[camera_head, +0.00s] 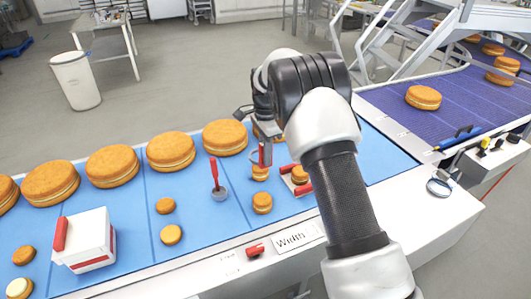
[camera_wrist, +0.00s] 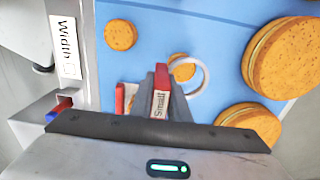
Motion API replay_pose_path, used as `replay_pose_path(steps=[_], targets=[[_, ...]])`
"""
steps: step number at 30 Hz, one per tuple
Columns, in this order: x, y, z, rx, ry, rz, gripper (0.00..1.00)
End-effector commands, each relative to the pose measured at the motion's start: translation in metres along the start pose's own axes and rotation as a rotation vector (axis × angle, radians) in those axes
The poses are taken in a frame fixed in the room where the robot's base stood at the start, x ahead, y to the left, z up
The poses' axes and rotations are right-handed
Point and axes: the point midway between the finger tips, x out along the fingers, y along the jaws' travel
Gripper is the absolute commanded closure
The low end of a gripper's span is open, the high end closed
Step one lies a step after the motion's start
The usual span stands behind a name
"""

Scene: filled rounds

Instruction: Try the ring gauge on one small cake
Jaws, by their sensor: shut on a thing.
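My gripper (camera_head: 263,160) is shut on the red-and-white handle of the ring gauge (camera_wrist: 160,100), which is marked "Small". The gauge's pale ring (camera_wrist: 206,75) shows beyond the fingertips in the wrist view. A small round cake (camera_wrist: 183,68) appears partly inside the ring's outline; I cannot tell whether the ring is around it or above it. The same cake (camera_head: 260,174) is just below my gripper in the head view. Another small cake (camera_head: 262,203) sits nearer the front edge and shows apart from the ring in the wrist view (camera_wrist: 120,35).
Large cakes (camera_head: 171,152) line the far side of the blue table (camera_head: 130,205). A red-handled tool (camera_head: 214,172) stands left of my gripper. More red-handled pieces (camera_head: 304,190) lie right. A white-and-red box (camera_head: 90,240) and more small cakes (camera_head: 171,235) are left. A "Width" sign (camera_head: 297,237) is in front.

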Motion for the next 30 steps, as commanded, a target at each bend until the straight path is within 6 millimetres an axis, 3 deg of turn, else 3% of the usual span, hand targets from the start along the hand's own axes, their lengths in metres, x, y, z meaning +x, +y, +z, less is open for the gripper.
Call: replay_pose_path(steps=[10, 30], targets=[[0.027, 0.0, 0.0, 0.0, 0.0, 0.001, 1.0], [0.024, 0.0, 0.0, 0.0, 0.0, 0.0, 1.0]])
